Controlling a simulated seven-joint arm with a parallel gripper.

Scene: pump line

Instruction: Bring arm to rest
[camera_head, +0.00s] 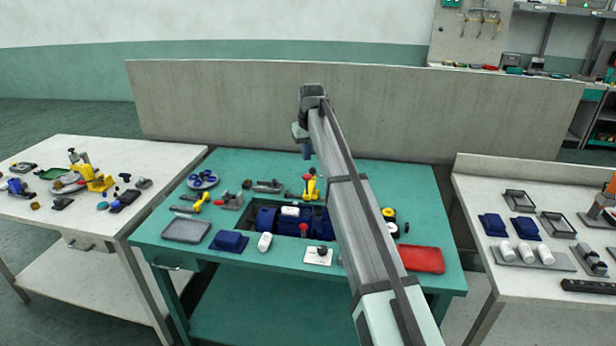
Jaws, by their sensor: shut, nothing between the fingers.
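My arm reaches up and away from the bottom of the picture over the green table (215,262), with its elbow in front of the grey partition. My gripper (306,155) hangs below the far end of the arm, above the table's back edge. It is small and partly hidden by the arm link. It looks shut, with nothing held, and is apart from the things on the table.
The green table holds a grey tray (186,230), a blue tray (229,241), a red tray (422,259), a dark blue pump part (268,218) and a yellow tool (310,187). A grey partition (220,105) stands behind. White tables (150,155) flank it.

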